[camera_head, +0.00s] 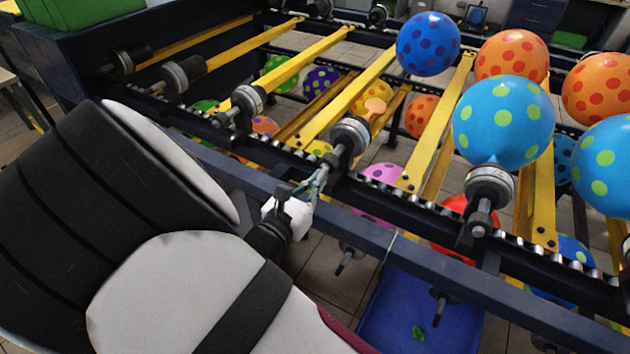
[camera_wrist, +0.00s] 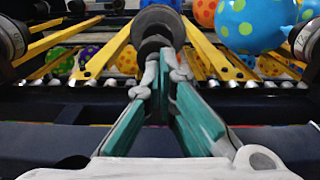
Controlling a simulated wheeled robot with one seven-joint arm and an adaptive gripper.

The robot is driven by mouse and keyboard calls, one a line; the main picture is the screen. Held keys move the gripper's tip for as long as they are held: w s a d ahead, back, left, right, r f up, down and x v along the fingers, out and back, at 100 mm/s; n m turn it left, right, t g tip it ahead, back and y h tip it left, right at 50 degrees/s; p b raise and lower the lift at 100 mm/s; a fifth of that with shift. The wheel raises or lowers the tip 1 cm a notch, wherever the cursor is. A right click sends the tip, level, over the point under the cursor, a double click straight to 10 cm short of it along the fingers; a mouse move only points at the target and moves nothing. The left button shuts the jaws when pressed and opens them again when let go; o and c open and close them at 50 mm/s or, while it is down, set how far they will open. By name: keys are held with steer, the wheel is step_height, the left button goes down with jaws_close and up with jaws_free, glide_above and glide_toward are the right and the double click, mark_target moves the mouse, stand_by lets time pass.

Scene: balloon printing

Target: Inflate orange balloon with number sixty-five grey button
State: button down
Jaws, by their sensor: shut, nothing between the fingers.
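The mount's shaft and end button (camera_head: 333,166) point toward me. My gripper (camera_head: 321,176) is shut and empty, with its tips at or very near that button; I cannot tell whether they touch. In the wrist view the green fingers of my gripper (camera_wrist: 167,58) come together just below the dark mount (camera_wrist: 157,25), which stands directly ahead. No number is readable on this mount.
Inflated balloons stand on the right: blue with green spots (camera_head: 503,122), blue (camera_head: 428,44) and orange (camera_head: 512,56). Another mount (camera_head: 489,190) is to the right, and one (camera_head: 247,103) to the left. Yellow bars (camera_head: 436,123) cross the conveyor. A dark rail (camera_head: 372,238) runs below my gripper.

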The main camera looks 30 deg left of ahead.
steer(key=shift+w, duration=0.2)
